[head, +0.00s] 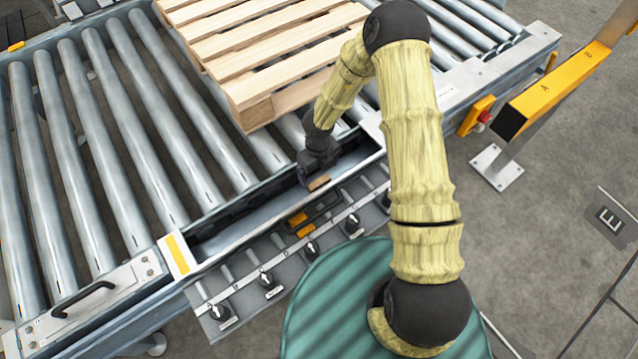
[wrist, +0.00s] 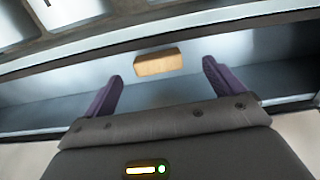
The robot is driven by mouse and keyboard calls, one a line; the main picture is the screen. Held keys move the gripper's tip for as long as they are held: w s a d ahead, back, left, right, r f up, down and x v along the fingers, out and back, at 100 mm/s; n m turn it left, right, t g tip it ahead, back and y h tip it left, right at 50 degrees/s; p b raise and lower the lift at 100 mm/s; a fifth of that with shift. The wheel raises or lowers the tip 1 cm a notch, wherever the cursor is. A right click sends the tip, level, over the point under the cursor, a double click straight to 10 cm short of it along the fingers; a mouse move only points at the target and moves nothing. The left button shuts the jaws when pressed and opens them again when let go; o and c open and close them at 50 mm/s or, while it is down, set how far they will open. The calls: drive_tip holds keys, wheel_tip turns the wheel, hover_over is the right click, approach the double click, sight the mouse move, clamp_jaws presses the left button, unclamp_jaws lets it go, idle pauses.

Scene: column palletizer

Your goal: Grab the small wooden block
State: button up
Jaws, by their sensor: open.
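The small wooden block (head: 319,182) lies in the grey metal channel (head: 240,220) along the conveyor's edge in the head view. In the wrist view the block (wrist: 159,62) sits ahead of the fingertips, in line with the gap between them. My gripper (wrist: 160,78) is open, with its two purple fingers spread to either side and nothing between them. In the head view my gripper (head: 312,172) is right at the block and its fingers are too small to make out. I cannot tell the exact height between fingers and block.
A wooden pallet (head: 265,50) rests on the roller conveyor (head: 120,130) behind the channel. A panel with several black knobs (head: 265,280) runs along the near side, with orange pieces (head: 300,225) by it. A yellow post (head: 560,85) stands on the floor at right.

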sight(318, 180)
drive_tip(key=f, duration=0.1)
drive_tip(key=f+b, duration=0.1)
drive_tip(key=f, duration=0.3)
drive_tip(key=shift+s+a+b, duration=0.15)
drive_tip(key=shift+s+b, duration=0.1)
drive_tip(key=shift+b, duration=0.1)
drive_tip(key=c, duration=1)
drive_tip(key=shift+c, duration=0.2)
wheel_tip(318, 180, up, 28)
drive_tip(key=p, duration=0.8)
drive_tip(key=shift+p, duration=0.3)
